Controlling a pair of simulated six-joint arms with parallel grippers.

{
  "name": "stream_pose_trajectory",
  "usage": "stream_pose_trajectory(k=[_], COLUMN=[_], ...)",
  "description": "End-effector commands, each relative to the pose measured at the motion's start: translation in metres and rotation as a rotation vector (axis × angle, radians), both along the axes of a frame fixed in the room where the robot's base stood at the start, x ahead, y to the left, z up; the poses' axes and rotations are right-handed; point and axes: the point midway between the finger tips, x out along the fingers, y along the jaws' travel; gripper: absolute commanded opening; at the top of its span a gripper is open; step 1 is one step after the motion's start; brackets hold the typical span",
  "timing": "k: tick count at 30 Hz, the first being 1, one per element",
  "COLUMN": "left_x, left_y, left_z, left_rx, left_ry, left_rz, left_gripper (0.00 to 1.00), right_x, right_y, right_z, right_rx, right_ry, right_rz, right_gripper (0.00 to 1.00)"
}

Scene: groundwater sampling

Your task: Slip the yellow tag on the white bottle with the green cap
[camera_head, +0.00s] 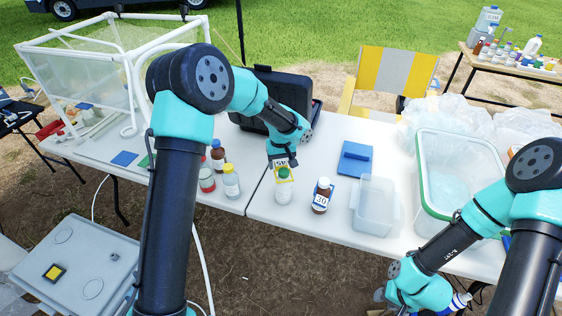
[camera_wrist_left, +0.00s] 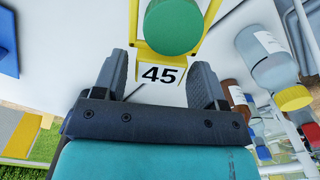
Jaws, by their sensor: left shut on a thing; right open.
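The white bottle (camera_head: 283,194) with the green cap (camera_head: 284,173) stands on the table near its front edge. My left gripper (camera_head: 283,160) is just above and behind the cap, shut on the yellow tag (camera_head: 278,179). The bottle's body is mostly hidden there. My right gripper (camera_head: 462,298) is open at the lower right, partly out of frame.
A brown bottle with a numbered label (camera_head: 321,196) stands close right of the white bottle. Yellow-capped (camera_head: 231,182) and red-capped bottles stand to its left. A black case (camera_head: 262,88) is behind.

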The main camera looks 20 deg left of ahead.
Motion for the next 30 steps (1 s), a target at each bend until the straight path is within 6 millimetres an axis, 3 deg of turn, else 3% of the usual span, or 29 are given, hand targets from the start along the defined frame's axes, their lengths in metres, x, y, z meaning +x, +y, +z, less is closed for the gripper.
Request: stream_pose_trajectory(k=[2,3,11,22,30], left_x=[0.000,0.000,0.000,0.000,0.001], left_y=[0.000,0.000,0.000,0.000,0.000], left_z=[0.000,0.000,0.000,0.005,0.039], left_rx=[0.000,0.000,0.000,0.000,-0.001], left_ry=[0.000,0.000,0.000,-0.001,-0.004], left_rz=[0.000,0.000,0.000,0.000,0.001], left_gripper=[0.52,0.69,0.94,0.95,0.95], right_x=[0.000,0.000,0.000,0.000,0.000], right_y=[0.000,0.000,0.000,0.000,0.000], right_z=[0.000,0.000,0.000,0.000,0.000], right_rx=[0.000,0.000,0.000,0.000,0.000], right_ry=[0.000,0.000,0.000,0.000,0.000], right_rz=[0.000,0.000,0.000,0.000,0.000], right_gripper=[0.42,0.42,0.42,0.42,0.42])
